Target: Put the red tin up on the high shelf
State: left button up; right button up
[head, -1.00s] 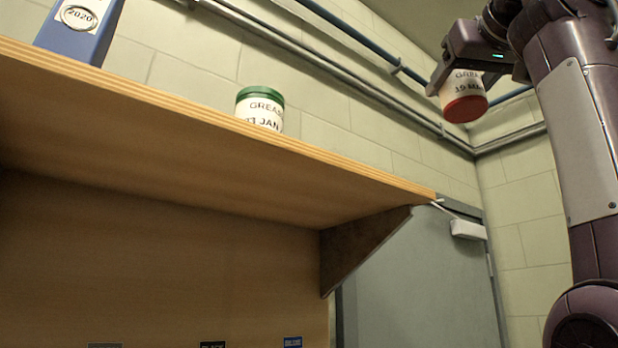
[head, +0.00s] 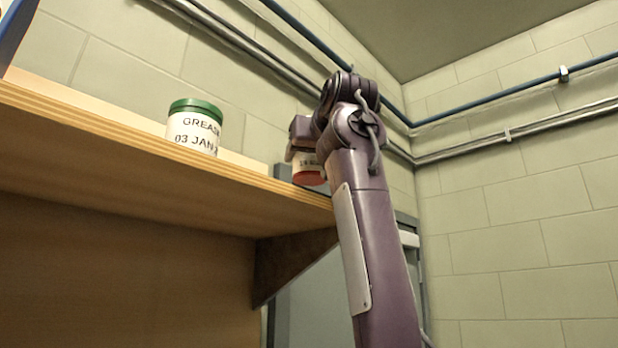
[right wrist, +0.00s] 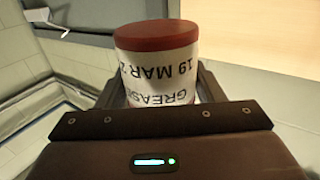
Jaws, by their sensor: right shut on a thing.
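The red tin is a white pot with a red end and a black "GREASE 19 MAR" label. In the head view the tin (head: 309,176) shows small beside my right arm, red end down, just above the line of the shelf's right end. I cannot tell if it touches the shelf. My right gripper (head: 303,158) is shut on it; the right wrist view shows the tin (right wrist: 160,65) between the fingers (right wrist: 158,98). The high shelf (head: 150,150) is a wooden board running across the left. My left gripper is in neither view.
A green-lidded grease tin (head: 195,127) stands on the shelf, left of the red tin. A blue binder (head: 14,30) is at the far left. A bracket (head: 290,262) supports the right end. Pipes (head: 480,112) run along the walls. The shelf between the tins looks clear.

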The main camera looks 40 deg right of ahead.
aim_at(310, 181)
jog(key=shift+d+f, duration=0.2)
jog(key=shift+f, duration=0.95)
notch_tip(310, 181, down, 2)
jog(key=shift+s+a+f, duration=0.1)
jog(key=shift+s+a, duration=0.05)
jog(key=shift+f, duration=0.25)
jog(key=shift+w+f, duration=0.15)
jog(key=shift+w, duration=0.1)
jog(key=shift+w+f, duration=0.15)
jog(key=shift+f, duration=0.1)
